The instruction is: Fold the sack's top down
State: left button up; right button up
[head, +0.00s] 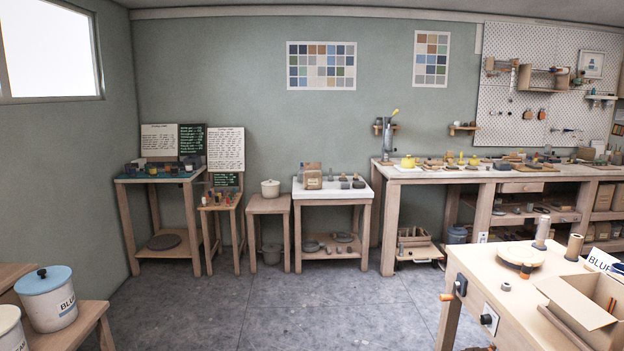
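A small brown paper sack (312,176) with a dark label stands upright on the white-topped table (332,193) against the back wall, in the middle of the head view. It is far off and small, so I cannot tell whether its top is folded or open. Small grey items stand beside it on the right. Neither of my grippers is in view.
A long workbench (430,172) runs to the right. A near table with an open cardboard box (584,302) fills the lower right. The grey floor (300,305) between is clear.

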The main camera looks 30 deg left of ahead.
aim_at(307, 166)
jog(key=u, duration=0.75)
jog(key=i+j+u, duration=0.3)
jog(key=i+u, duration=0.2)
jog(key=i+j+u, duration=0.1)
jog(key=i+u, duration=0.35)
jog(key=i, duration=4.15)
jog(key=i+j, duration=0.1)
jog(key=i, duration=0.9)
jog(key=i+z, duration=0.1)
jog(key=i, duration=0.85)
jog(key=z, duration=0.5)
jog(key=i+j+z, duration=0.1)
jog(key=z, duration=0.85)
jog(key=i+j+z, duration=0.1)
jog(key=z, duration=0.4)
